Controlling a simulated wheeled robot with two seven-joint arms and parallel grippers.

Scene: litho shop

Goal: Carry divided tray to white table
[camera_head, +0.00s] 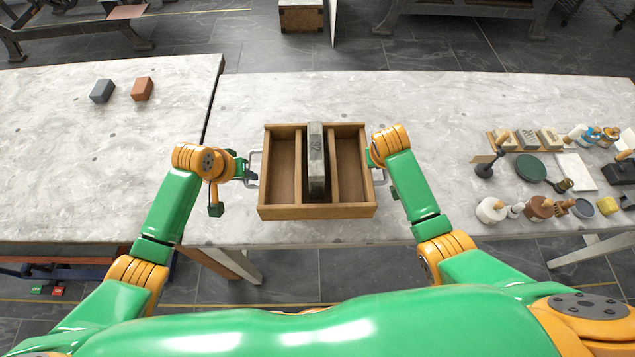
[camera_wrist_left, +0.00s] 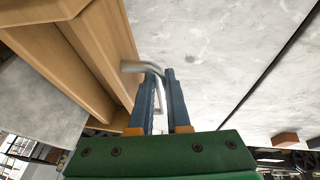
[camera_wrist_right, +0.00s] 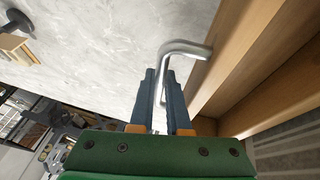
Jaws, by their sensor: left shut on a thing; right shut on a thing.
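The divided tray (camera_head: 318,212) is a wooden box with three compartments, seen in the head view in front of me. A grey stone block (camera_head: 317,160) marked with a number stands in its middle compartment; the outer two look empty. My left gripper (camera_head: 249,172) is shut on the tray's left metal handle (camera_wrist_left: 143,67). My right gripper (camera_head: 371,160) is shut on the right metal handle (camera_wrist_right: 186,47). The tray looks level over a pale, marbled table (camera_head: 440,110); I cannot tell whether it touches the top. A second pale table (camera_head: 70,160) adjoins on the left.
A grey block (camera_head: 102,91) and a reddish block (camera_head: 142,89) sit on the left table. Tools, bottles, stone blocks and a green disc (camera_head: 531,167) crowd the right end of the right table. The left table's front and middle are clear. A gap (camera_head: 212,105) separates the tables.

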